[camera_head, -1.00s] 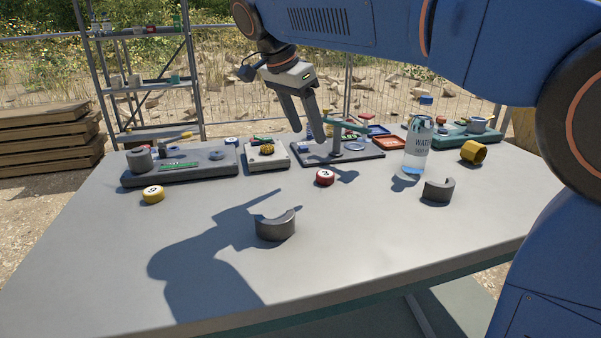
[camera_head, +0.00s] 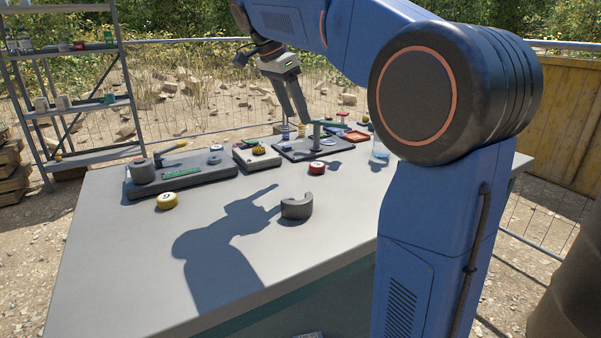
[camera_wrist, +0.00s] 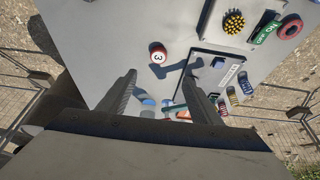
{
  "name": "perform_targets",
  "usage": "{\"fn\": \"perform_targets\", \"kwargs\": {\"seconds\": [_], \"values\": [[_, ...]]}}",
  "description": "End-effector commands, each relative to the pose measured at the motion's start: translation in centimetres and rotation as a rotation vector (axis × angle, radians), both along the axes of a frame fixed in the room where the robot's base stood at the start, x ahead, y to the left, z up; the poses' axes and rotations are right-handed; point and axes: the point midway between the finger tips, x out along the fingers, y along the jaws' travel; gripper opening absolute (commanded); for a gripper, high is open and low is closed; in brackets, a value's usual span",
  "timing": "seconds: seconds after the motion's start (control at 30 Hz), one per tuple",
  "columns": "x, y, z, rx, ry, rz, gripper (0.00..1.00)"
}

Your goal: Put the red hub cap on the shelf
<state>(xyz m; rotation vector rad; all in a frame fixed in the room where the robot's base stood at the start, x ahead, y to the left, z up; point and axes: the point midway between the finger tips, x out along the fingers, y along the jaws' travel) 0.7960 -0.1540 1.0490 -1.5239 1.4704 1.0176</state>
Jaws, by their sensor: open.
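The red hub cap (camera_head: 316,168) is a small round red piece with a white top marked 3. It lies on the grey table (camera_head: 110,270), in front of a dark tray. In the wrist view the cap (camera_wrist: 157,54) shows beyond the fingers, clear of both. My gripper (camera_head: 293,117) is open and empty, above the back of the table, behind the cap in the head view. The wrist view shows its two fingers (camera_wrist: 160,88) apart. The shelf (camera_head: 80,108) is a grey metal rack at the left, beyond the table, with small items on its boards.
A yellow cap (camera_head: 167,201) and a dark half ring (camera_head: 297,206) lie on the table. Trays with parts, including a grey tray (camera_head: 210,180) and a dark tray (camera_head: 290,152), line its back. My arm hides the right side. The front left of the table is clear.

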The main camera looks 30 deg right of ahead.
Motion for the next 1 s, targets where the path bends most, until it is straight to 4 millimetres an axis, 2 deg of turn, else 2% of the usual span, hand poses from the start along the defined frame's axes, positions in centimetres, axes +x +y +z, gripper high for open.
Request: {"fn": "perform_targets", "kwargs": {"seconds": [0.17, 0.7, 1.0], "values": [[-0.1, -0.9, -1.8, 0.0, 0.002, -0.003, 0.58], [0.0, -4.3, -10.1, 0.0, 0.001, -0.002, 0.58], [0.0, -5.0, -11.9, 0.0, 0.001, -0.002, 0.58]]}}
